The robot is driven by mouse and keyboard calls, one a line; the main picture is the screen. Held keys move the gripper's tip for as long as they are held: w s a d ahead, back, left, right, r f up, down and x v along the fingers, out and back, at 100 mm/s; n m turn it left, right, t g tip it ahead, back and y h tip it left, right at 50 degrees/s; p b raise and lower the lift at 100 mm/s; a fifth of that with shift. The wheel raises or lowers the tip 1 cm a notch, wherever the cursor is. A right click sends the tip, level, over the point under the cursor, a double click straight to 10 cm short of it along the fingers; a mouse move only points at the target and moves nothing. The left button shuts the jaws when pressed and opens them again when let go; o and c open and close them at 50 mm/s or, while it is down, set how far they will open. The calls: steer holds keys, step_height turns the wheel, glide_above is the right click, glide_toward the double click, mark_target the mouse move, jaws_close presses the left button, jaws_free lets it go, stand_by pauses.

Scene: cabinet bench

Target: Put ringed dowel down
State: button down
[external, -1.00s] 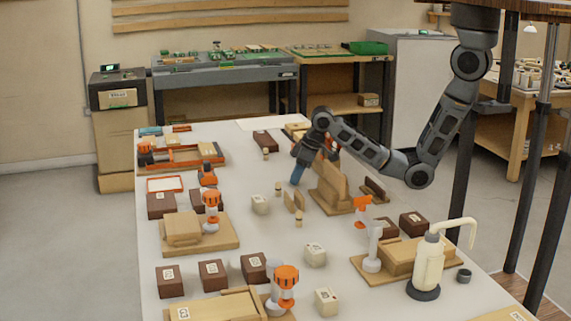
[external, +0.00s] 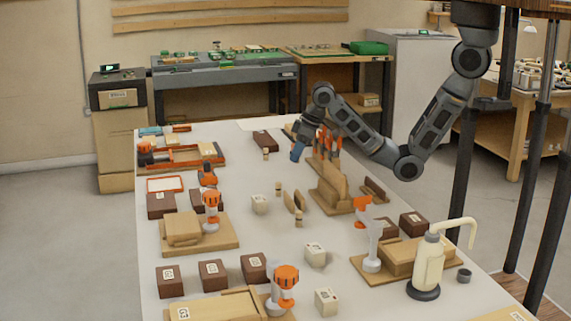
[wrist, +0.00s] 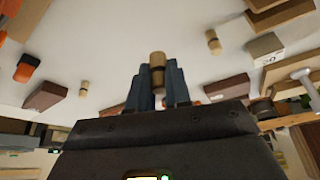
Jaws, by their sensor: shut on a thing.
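My gripper (wrist: 157,90) is shut on the ringed dowel (wrist: 157,66), a short wooden peg with a dark band, which sticks out between the blue fingers in the wrist view. In the external view my gripper (external: 297,152) is over the far part of the white bench, and the dowel in it cannot be made out there. Other small wooden dowels stand on the bench: one near the far dark block (external: 265,153), one in the middle (external: 278,188), and one nearer the front (external: 298,221). Two loose dowels (wrist: 213,42) (wrist: 84,90) also show in the wrist view.
A wooden stand (external: 331,190) is right of my gripper, with orange-handled tools (external: 328,140) behind it. A dark brown block (external: 265,140) lies to the left. Bare bench (external: 235,165) lies to the left.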

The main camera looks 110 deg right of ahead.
steer(key=shift+w+d+r, duration=0.1)
steer(key=shift+d+r, duration=0.15)
steer(key=shift+r, duration=0.25)
steer(key=shift+d+r, duration=0.2)
steer(key=shift+r, duration=0.3)
steer(key=s+d+r+m+b, duration=0.1)
steer(key=s+d+b, duration=0.1)
steer(key=d, duration=2.2)
steer(key=s+d+r, duration=0.1)
steer(key=s+d, duration=0.2)
steer(key=d, duration=0.4)
steer(key=s+d+r+m+b, duration=0.1)
steer(key=s+d, duration=0.3)
steer(key=d, duration=0.2)
steer(key=s+d+r, duration=0.1)
steer(key=s+d, duration=0.2)
steer(key=d, duration=0.4)
glide_above(264, 136)
steer(key=s+a, duration=0.1)
steer(key=shift+g+h, duration=0.3)
steer(key=f, duration=0.6)
steer(key=shift+s+a+f+b, duration=0.1)
steer(key=shift+s+f+b, duration=0.1)
steer(key=shift+b, duration=0.1)
steer(key=shift+w+a+f, duration=0.1)
steer(key=shift+f, duration=1.95)
steer(key=shift+f, duration=0.15)
steer(key=c, duration=1.1)
jaws_free()
steer(key=shift+o, duration=0.2)
